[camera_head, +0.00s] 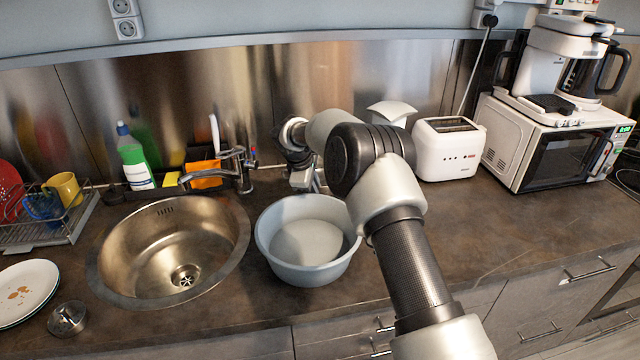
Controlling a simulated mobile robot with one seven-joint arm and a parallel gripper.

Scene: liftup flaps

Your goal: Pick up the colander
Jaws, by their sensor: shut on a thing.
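A round grey-blue bowl (270,240) stands upright on the dark counter, right of the sink. It is the colander-like thing at my gripper, though I can make out no holes in it. My gripper (306,186) is at the bowl's far rim, shut on that rim, with the fingertips small and partly hidden. My arm reaches over from the lower right and covers the area just right of the bowl. The bowl looks empty and appears to rest on the counter.
A steel sink (125,255) with a tap (238,165) lies left of the bowl. A green-white bottle (135,160) stands behind it. A dish rack (70,220) and plate (25,290) are far left. A toaster (448,150) and microwave (560,150) stand right. The front-right counter is clear.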

